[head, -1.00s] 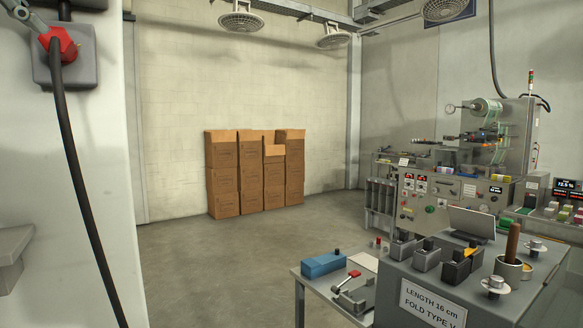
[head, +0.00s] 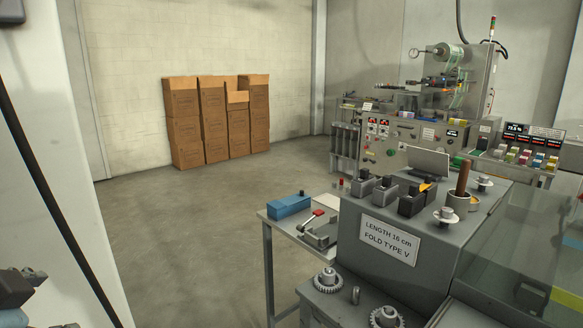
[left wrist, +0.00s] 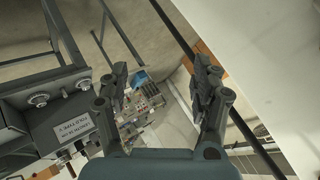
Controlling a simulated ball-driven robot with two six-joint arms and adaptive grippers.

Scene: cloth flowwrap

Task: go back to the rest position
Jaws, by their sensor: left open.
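My left gripper (left wrist: 160,85) shows in the left wrist view with its two dark fingers spread wide apart and nothing between them. Beyond the fingers, far off, are the floor and part of the machine. In the head view dark parts stand at the lower left edge; they may belong to my left arm, but I cannot tell. My right gripper is in neither view.
Stacked cartons (head: 215,125) stand by the back wall. Open floor (head: 180,235) lies between.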

